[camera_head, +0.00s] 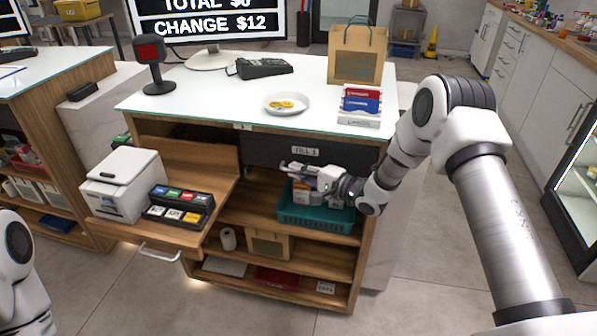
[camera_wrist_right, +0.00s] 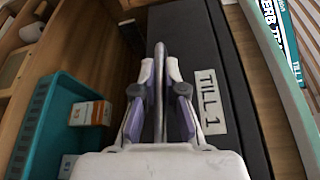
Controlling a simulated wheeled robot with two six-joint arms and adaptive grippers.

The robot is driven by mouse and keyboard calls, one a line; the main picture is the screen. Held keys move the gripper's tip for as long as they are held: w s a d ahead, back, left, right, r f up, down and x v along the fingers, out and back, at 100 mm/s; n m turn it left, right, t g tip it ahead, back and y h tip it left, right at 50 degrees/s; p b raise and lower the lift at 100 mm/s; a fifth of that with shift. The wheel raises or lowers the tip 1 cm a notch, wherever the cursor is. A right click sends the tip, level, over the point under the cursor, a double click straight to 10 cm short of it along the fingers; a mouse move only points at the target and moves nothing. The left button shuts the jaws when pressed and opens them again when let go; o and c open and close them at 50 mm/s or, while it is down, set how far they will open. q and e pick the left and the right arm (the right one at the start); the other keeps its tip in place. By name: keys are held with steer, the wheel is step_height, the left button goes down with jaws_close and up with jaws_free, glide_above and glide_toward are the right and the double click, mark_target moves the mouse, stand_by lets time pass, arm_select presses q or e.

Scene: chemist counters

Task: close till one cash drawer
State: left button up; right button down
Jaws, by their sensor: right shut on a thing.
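The till one cash drawer (camera_head: 262,153) is the dark box under the counter top, with a white TILL 1 label (camera_head: 305,151) on its front. No open inside of the drawer shows; a small gap cannot be ruled out. In the right wrist view the dark front (camera_wrist_right: 190,60) fills the middle, and a grey bar handle (camera_wrist_right: 160,52) runs between my fingers. My right gripper (camera_head: 298,172) is at the drawer front, shut on this handle; it also shows in the right wrist view (camera_wrist_right: 160,78). My left gripper is out of view.
A teal basket (camera_head: 310,222) with small boxes stands on the shelf below my right gripper. A paper bag (camera_head: 357,55) and a dish (camera_head: 287,112) stand on the counter.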

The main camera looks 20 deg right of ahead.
steer(key=shift+w+d+r, duration=0.15)
steer(key=shift+r, duration=0.05)
steer(key=c, duration=1.2)
jaws_free()
steer(key=shift+c, duration=0.2)
steer(key=shift+w+f, duration=0.1)
steer(key=f+v, duration=0.1)
steer(key=v, duration=1.1)
steer(key=shift+r, duration=0.4)
